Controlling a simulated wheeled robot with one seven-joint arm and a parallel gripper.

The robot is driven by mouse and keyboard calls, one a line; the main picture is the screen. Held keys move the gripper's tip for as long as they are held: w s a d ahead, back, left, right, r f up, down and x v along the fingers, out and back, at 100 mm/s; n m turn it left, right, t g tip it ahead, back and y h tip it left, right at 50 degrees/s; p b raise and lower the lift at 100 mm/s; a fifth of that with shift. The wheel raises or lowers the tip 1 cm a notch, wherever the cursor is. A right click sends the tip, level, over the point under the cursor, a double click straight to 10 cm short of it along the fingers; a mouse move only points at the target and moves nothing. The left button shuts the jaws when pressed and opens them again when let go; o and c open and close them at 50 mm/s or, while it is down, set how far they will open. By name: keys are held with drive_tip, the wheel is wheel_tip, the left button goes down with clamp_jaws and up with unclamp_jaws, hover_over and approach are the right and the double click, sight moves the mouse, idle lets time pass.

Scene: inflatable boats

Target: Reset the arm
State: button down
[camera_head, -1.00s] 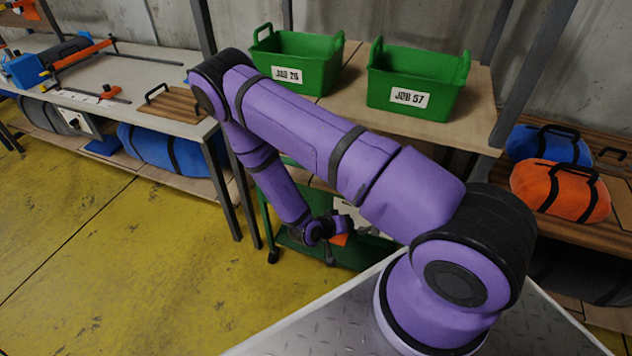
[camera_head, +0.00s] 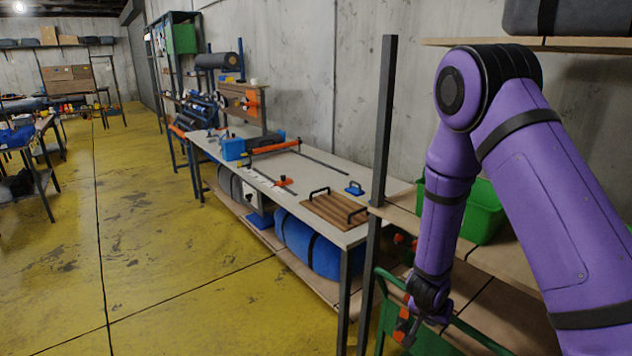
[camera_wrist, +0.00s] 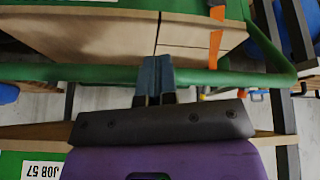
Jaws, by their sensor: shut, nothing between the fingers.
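My purple arm (camera_head: 550,170) rises at the right of the head view, bends at a black-banded elbow, and its forearm (camera_head: 440,215) hangs down. My gripper is at the low end of the forearm, small and partly lost against a green cart rail in the head view. In the wrist view my gripper (camera_wrist: 155,72) is shut and empty, its grey fingers together in front of a green rail (camera_wrist: 90,74). I cannot tell whether they touch the rail.
A green bin (camera_head: 482,208) stands on the wooden shelf behind the forearm. A shelf post (camera_head: 382,130) is left of the arm. A long workbench (camera_head: 375,192) with tools stands further left. Yellow floor (camera_head: 150,270) is open at the left.

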drive_tip(key=s+a+r+n+t+y, duration=0.1)
drive_tip(key=s+a+r+n+y, duration=0.15)
drive_tip(key=r, duration=1.15)
drive_tip(key=s+a+r+n+t+y, duration=0.1)
drive_tip(key=s+a+r+y, duration=0.15)
drive_tip(key=r, duration=1.15)
drive_tip(key=s+d+r+n, duration=0.1)
drive_tip(key=s+d+r, duration=0.2)
drive_tip(key=s+r, duration=0.4)
drive_tip(key=s+d+r+n+h, duration=0.1)
drive_tip(key=s+r, duration=0.6)
drive_tip(key=s, duration=0.8)
drive_tip(key=shift+s+d+r+n, duration=0.25)
drive_tip(key=shift+s+d+n, duration=0.15)
drive_tip(key=shift+d+n, duration=0.45)
drive_tip(key=shift+d, duration=0.1)
